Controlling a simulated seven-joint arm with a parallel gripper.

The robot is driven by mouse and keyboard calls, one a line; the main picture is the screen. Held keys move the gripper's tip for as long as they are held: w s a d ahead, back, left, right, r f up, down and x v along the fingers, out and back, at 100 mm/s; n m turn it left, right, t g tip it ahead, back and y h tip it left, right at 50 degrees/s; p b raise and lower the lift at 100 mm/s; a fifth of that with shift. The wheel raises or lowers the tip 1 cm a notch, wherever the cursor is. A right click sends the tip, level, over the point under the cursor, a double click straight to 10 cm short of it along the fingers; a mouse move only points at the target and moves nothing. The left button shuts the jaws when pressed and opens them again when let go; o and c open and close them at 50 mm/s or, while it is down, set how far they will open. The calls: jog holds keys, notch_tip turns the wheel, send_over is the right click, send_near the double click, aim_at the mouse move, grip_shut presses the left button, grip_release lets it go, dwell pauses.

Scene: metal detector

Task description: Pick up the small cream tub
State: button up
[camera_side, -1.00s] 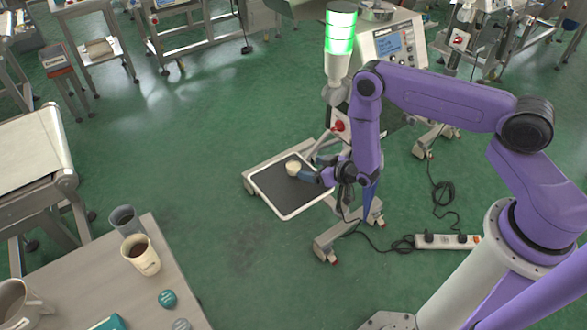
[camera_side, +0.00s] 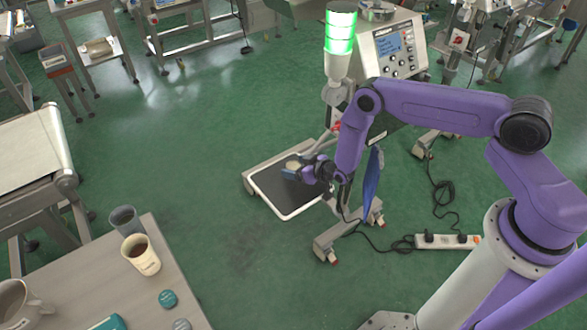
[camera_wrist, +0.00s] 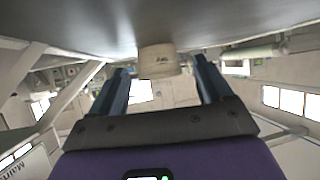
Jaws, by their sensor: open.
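The small cream tub (camera_side: 292,166) stands on the dark top of a low white-rimmed tray (camera_side: 271,197) in the side view, partly hidden by my gripper. In the wrist view the cream tub (camera_wrist: 158,60) shows against the dark surface, which fills the top of that picture. My gripper (camera_side: 292,173) is at the tub, low over the tray. In the wrist view my gripper (camera_wrist: 161,68) is open, with one blue finger on each side of the tub near the fingertips.
A machine with a blue screen (camera_side: 393,44) and a green-lit lamp (camera_side: 341,32) stands behind the tray. A table (camera_side: 80,275) with cups is at lower left. A power strip (camera_side: 447,241) and cable lie on the floor at right. Floor left of the tray is clear.

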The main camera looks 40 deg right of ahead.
jog(key=c, duration=1.1)
jog(key=shift+r, duration=0.1)
jog(key=shift+w+r, duration=0.1)
jog(key=shift+r, duration=0.45)
jog(key=r+v, duration=0.1)
jog(key=v, duration=0.8)
jog(key=w+a+r+v, duration=0.1)
jog(key=r+v, duration=0.1)
jog(key=v, duration=0.7)
jog(key=shift+w+a, duration=0.25)
jog(key=shift+a, duration=0.05)
